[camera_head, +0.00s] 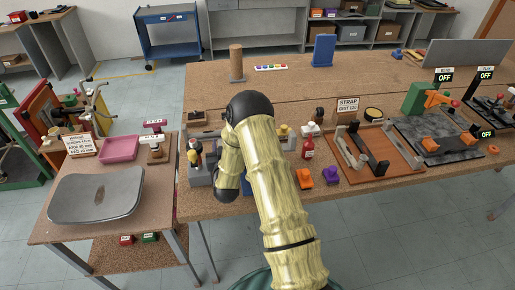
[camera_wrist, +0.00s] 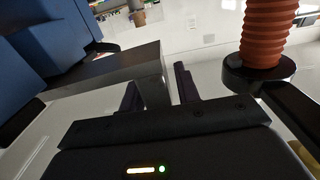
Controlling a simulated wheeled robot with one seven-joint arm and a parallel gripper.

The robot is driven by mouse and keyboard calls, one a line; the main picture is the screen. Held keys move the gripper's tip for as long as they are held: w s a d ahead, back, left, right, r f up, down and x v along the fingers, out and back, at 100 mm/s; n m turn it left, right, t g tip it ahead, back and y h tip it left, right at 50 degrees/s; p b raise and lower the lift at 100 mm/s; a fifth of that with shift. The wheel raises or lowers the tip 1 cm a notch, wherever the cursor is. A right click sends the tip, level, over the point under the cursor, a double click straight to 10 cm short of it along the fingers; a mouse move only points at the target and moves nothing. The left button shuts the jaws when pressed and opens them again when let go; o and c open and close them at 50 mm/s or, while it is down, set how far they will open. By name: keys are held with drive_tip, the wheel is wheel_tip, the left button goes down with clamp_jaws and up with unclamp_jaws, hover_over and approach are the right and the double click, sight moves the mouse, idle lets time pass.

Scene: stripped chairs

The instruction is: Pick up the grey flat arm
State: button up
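My gripper is hidden behind my own gold-coloured arm in the head view. In the wrist view, the two dark fingers of my gripper (camera_wrist: 158,92) stand apart. A dark grey flat bar (camera_wrist: 108,70), which looks like the grey flat arm, runs from the left and ends between them. A thin gap seems to show on its right side; contact on the left is unclear. In the head view I cannot make this bar out for sure behind my arm. Another pale grey bar (camera_head: 343,150) lies on the brown tray (camera_head: 398,165) at the right.
A blue block (camera_wrist: 55,35) is close at left in the wrist view; a ribbed red-orange column (camera_wrist: 267,32) stands close at right. The back bench is mostly clear.

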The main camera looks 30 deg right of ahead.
clamp_jaws()
drive_tip(key=shift+r, duration=0.15)
drive_tip(key=shift+r+b, duration=1.2)
drive_tip(key=shift+r, duration=3.7)
